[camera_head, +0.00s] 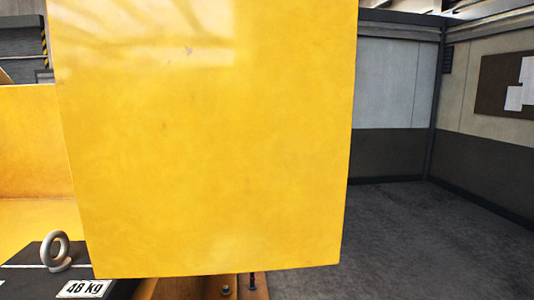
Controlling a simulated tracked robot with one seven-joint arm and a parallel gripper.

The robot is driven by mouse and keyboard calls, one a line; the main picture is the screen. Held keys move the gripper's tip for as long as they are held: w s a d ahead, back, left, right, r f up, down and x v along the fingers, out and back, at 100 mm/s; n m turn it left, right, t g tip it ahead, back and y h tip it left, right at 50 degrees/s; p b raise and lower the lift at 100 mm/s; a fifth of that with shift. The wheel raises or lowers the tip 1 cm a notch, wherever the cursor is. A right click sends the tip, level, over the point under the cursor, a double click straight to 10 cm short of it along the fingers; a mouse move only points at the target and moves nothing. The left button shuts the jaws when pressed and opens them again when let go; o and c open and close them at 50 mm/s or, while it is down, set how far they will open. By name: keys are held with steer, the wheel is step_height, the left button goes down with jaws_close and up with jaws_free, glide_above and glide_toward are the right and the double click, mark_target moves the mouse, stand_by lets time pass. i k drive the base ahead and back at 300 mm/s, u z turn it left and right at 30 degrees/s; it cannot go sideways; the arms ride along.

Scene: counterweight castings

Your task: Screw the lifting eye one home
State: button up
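A grey metal lifting eye (58,250) stands at the lower left of the head view. Its ring is upright on top of a dark block (30,285), and I cannot tell how far its shank is screwed in. The block has a white weight label (84,289), reading 46 or 48 kg, and a pale line across it. My gripper is not in view, so I cannot tell where it is relative to the eye.
A large yellow surface close to the camera fills the middle and hides what lies behind. A yellow wall (30,140) and ledge stand behind the eye. Dark bolts (252,281) show at the bottom. Open grey floor (420,240) lies to the right.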

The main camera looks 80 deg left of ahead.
mark_target(62, 263)
steer(key=z, duration=0.3)
steer(key=i, duration=0.2)
steer(key=z, duration=3.7)
steer(key=i, duration=0.35)
steer(key=z, duration=1.9)
steer(key=i, duration=1.7)
steer(key=u, duration=0.05)
